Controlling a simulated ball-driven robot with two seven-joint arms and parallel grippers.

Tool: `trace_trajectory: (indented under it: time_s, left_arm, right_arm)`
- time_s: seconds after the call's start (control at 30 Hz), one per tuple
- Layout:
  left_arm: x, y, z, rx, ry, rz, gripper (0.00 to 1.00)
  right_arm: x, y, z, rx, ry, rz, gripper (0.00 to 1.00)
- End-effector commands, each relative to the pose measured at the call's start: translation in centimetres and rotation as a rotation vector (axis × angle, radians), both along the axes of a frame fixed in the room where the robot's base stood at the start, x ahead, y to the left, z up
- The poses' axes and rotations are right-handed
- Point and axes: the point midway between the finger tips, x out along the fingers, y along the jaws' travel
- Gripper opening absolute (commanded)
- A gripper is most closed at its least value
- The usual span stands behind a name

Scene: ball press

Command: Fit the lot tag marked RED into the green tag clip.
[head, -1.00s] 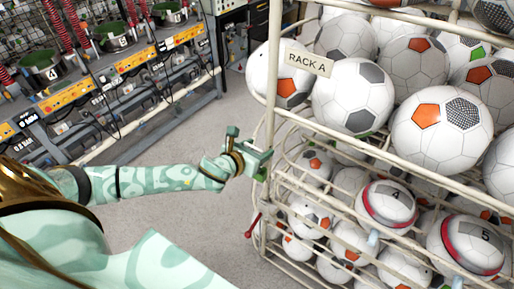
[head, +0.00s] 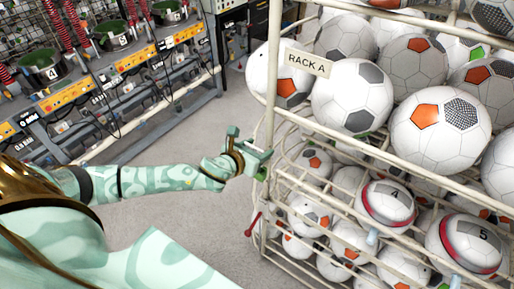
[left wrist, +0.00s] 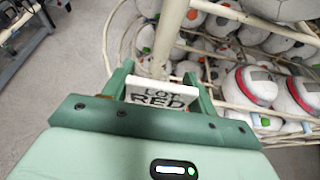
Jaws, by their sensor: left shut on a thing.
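The white lot tag marked RED (left wrist: 160,95) shows in the left wrist view, with black letters facing the camera. My left gripper (left wrist: 160,88) is shut on it, one green finger on each side. In the head view my left gripper (head: 257,160) is beside the front post of the rack, and the tag cannot be made out there. A small green piece (head: 262,173) shows at the post just below the fingers; I cannot tell for sure whether it is the green tag clip. Whether the tag touches a clip is hidden. My right gripper is not in view.
The cream wire rack (head: 271,85) with the RACK A sign (head: 308,62) holds many footballs on its shelves. A red-handled part (head: 253,225) sticks out low on the rack. A bench with numbered presses (head: 120,42) stands at the back left. Grey floor (head: 185,225) between is clear.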

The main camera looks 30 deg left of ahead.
Motion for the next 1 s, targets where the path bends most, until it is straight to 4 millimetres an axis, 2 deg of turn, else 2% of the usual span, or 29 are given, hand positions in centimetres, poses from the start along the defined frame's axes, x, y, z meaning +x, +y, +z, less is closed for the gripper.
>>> trace_trajectory:
  time_s: [0.5,1.0]
  left_arm:
    - [0.0,0.0,0.11,0.0,-0.001,0.0,0.36]
    - [0.0,0.01,-0.41,0.0,0.0,0.0,0.36]
  right_arm:
    - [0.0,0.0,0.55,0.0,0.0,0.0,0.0]
    - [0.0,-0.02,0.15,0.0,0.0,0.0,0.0]
